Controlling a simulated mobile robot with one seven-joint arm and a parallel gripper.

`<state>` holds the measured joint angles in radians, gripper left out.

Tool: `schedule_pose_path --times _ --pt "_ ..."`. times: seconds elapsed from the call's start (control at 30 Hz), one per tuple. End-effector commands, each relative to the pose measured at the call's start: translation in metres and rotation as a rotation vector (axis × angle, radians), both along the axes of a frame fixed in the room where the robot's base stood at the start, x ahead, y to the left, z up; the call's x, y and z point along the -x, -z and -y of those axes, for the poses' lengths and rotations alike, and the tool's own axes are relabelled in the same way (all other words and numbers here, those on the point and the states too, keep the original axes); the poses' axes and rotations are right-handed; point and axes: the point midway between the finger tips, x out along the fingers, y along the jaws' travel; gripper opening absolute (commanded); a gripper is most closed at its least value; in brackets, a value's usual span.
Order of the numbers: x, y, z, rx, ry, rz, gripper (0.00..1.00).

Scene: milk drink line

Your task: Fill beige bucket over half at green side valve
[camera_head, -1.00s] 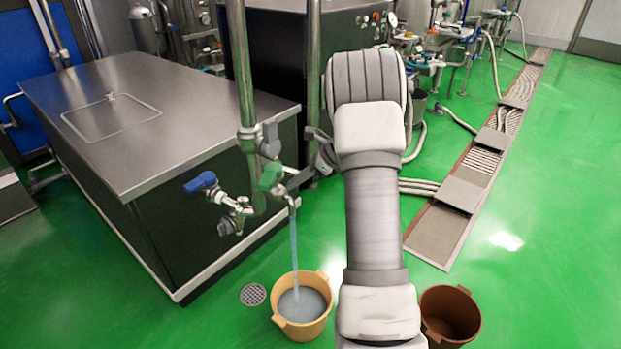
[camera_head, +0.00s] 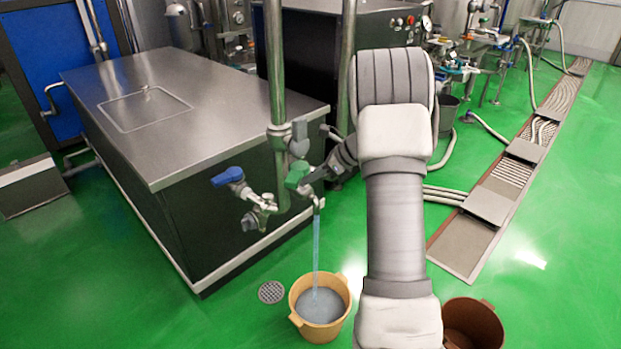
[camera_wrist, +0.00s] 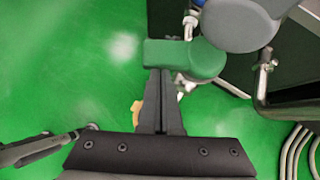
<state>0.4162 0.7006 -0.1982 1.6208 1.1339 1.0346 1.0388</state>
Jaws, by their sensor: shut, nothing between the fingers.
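The beige bucket (camera_head: 334,333) stands on the green floor under the side valve, with greyish liquid inside. A thin stream of water (camera_head: 316,245) falls from the spout into it. The green side valve handle (camera_head: 297,174) sits on the vertical steel pipe; it also shows large in the wrist view (camera_wrist: 190,58). My gripper (camera_head: 312,178) is at the green handle. In the wrist view my gripper (camera_wrist: 162,78) is shut, its fingertips at the handle's near edge, with nothing between them. Part of the beige bucket shows behind the fingers in the wrist view.
A blue-handled valve (camera_head: 228,176) is left of the green one. A steel-topped tank (camera_head: 180,110) stands left. A brown bucket (camera_head: 472,325) is right of my arm, partly hidden. A floor drain (camera_head: 271,292) lies beside the beige bucket. Hoses and a drain channel (camera_head: 460,240) run at right.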

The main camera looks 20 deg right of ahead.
Motion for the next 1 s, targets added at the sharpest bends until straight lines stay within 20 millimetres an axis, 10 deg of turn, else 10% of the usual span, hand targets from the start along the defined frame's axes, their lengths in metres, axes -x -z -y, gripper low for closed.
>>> schedule_pose_path --times 1.0 --pt "-0.008 0.0 -0.03 -0.001 0.361 0.0 0.0"
